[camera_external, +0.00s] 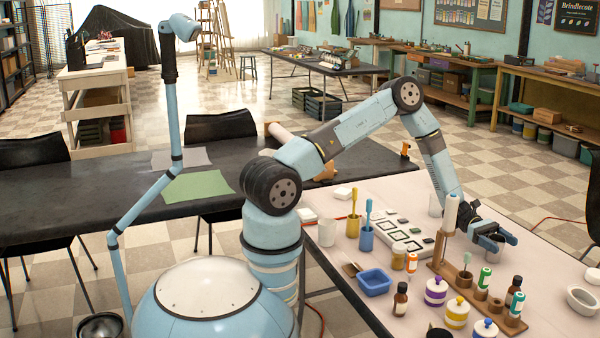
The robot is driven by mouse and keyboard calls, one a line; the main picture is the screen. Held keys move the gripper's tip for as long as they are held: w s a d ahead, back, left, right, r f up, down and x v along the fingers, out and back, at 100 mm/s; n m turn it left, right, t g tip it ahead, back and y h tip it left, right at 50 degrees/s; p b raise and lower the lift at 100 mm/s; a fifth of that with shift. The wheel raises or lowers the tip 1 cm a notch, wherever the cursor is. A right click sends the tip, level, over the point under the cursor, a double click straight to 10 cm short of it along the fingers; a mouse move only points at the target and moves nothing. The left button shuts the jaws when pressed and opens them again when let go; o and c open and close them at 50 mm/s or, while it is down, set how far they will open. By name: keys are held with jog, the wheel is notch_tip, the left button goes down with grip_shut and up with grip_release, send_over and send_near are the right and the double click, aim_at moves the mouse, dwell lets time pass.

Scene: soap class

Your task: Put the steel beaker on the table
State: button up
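A pale translucent cup (435,205) stands on the light-topped table (345,275), left of my forearm's lower end. A whitish cup (327,232) stands near the table's left edge. My gripper (506,246) is low over the right part of the table, behind the wooden rack. Its two blue fingers point right and towards the camera, and look apart.
A wooden rack (470,285) with bottles and a white cylinder stands before my gripper. Striped jars (457,312), brown bottles (400,299), a blue tub (374,282) and a tray of dark-edged squares (402,238) crowd the table. A white dish (582,300) is at right.

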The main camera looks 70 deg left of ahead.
jog(key=shift+o, duration=0.7)
